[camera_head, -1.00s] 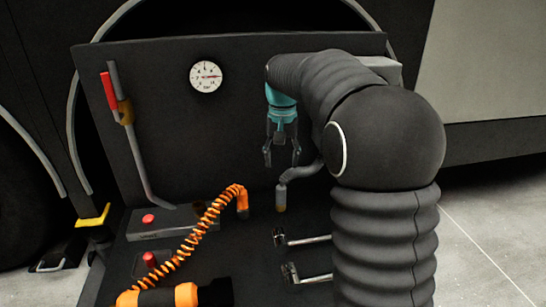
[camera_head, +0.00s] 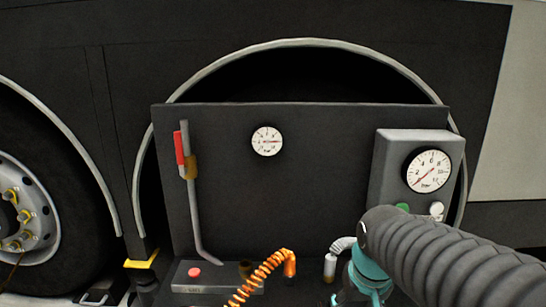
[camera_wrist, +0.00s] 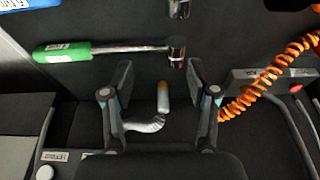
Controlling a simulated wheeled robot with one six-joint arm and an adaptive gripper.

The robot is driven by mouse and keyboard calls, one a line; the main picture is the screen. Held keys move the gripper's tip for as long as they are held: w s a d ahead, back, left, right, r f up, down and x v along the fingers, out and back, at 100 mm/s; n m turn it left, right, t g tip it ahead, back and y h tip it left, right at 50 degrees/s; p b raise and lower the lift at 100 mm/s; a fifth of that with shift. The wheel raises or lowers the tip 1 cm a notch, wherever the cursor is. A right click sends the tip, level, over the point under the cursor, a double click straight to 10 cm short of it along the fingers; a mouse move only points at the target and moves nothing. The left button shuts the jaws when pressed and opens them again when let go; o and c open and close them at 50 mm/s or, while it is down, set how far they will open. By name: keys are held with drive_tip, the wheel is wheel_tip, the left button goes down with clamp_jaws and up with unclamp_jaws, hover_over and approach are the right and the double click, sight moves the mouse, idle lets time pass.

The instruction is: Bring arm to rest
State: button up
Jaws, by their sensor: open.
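My arm comes in from the lower right in the head view, with its teal wrist low in front of the panel; the fingers are below the frame there. In the wrist view my gripper (camera_wrist: 160,88) is open, with nothing between its fingertips. Beyond and between the fingers, a grey elbow hose (camera_wrist: 152,123) with a brass-coloured end shows. The same grey hose (camera_head: 338,250) stands beside my wrist in the head view. A socket wrench with a green handle (camera_wrist: 62,51) lies past the fingertips.
A coiled orange hose (camera_head: 262,277) is left of my wrist. A grey box with a gauge (camera_head: 427,169) stands right, close behind my arm. The dark panel (camera_head: 320,180) carries another gauge (camera_head: 267,141) and a red-handled lever (camera_head: 182,150). A wheel (camera_head: 30,205) is far left.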

drive_tip(key=s+r+t, duration=0.2)
drive_tip(key=s, duration=0.7)
drive_tip(key=shift+s+r+t, duration=0.15)
drive_tip(key=shift+r+t, duration=0.05)
drive_tip(key=shift+t, duration=0.1)
